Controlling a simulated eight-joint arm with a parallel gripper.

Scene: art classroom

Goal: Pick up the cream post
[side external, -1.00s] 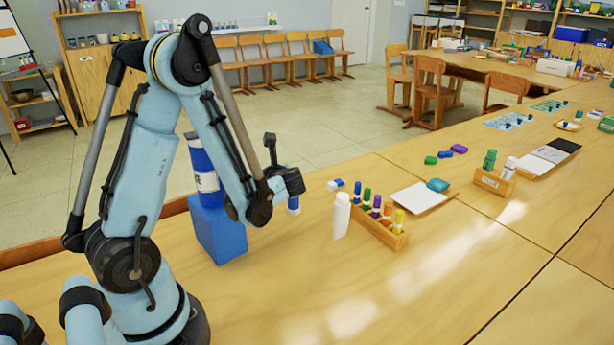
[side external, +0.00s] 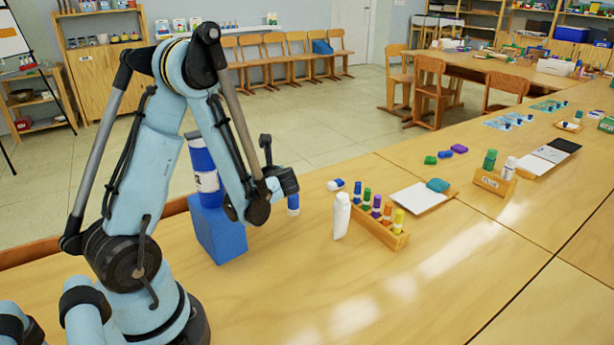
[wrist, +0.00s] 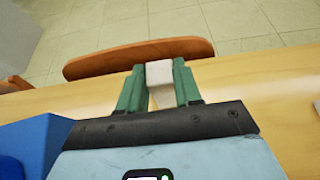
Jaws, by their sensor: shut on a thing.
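In the wrist view my gripper (wrist: 159,84) has green fingers on either side of a pale cream block-like piece, the cream post (wrist: 159,73). The fingers are shut on it, and its pale end shows between the fingertips. The wrist view does not clearly show whether its lower end is off the table. In the side external view my arm's end hides the fingers and I cannot make out the post.
A blue block (side external: 219,238) with a blue-and-white can (side external: 207,180) on it stands close left of my wrist. A white bottle (side external: 341,216) and a wooden rack of coloured markers (side external: 393,238) stand to the right.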

